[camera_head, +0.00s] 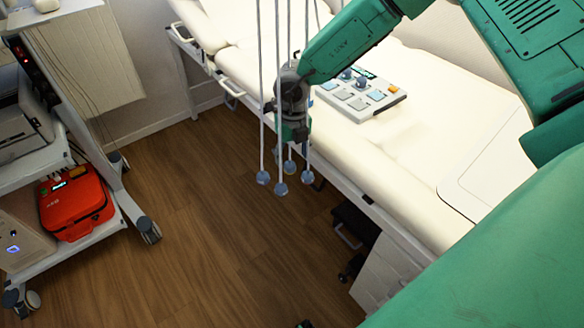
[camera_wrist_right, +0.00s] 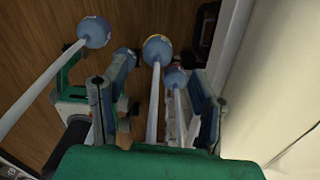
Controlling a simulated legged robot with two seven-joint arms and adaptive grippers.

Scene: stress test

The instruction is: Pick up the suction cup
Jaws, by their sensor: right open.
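Several blue, rounded suction cups hang on pale cables beside the bed. In the head view one cup (camera_head: 263,177) hangs at left, another (camera_head: 280,189) lowest, and a third (camera_head: 307,177) at right. My right gripper (camera_head: 292,148) points down among the cables, just above the cups. In the right wrist view my right gripper (camera_wrist_right: 160,85) is open. A larger-looking cup (camera_wrist_right: 157,50) and a smaller-looking one (camera_wrist_right: 175,78) show in the gap between its fingers. Another cup (camera_wrist_right: 94,32) is outside, upper left. I cannot tell whether any finger touches a cable. My left gripper is out of view.
A cream bed (camera_head: 400,150) runs along the right, with a control panel (camera_head: 360,97) on it. A cart (camera_head: 95,215) with a red case (camera_head: 75,203) stands at left. Open wooden floor (camera_head: 210,240) lies below the cups.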

